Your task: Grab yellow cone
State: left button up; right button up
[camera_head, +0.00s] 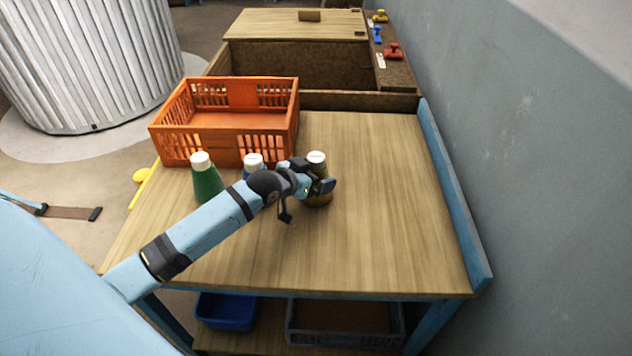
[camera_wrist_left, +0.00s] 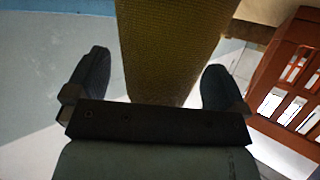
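The yellow cone (camera_head: 318,198) with a white cap stands upright on the wooden table, right of the other two cones. My left gripper (camera_head: 308,188) is at the yellow cone and hides part of its body. In the left wrist view, the yellow cone (camera_wrist_left: 170,45) lies between the two fingers of my left gripper (camera_wrist_left: 157,65). The fingers are wide apart, with a visible gap on the left side of the cone. My right gripper is not in view.
A green cone (camera_head: 206,184) and a partly hidden blue cone (camera_head: 252,168) stand left of the yellow one. An orange crate (camera_head: 225,146) is behind them. The right part of the wooden table (camera_head: 400,200) is clear, with a blue edge board (camera_head: 453,195) beside the wall.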

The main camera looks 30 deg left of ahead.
pick_arm(q)
jog(key=c, duration=0.9)
jog(key=shift+r, duration=0.1)
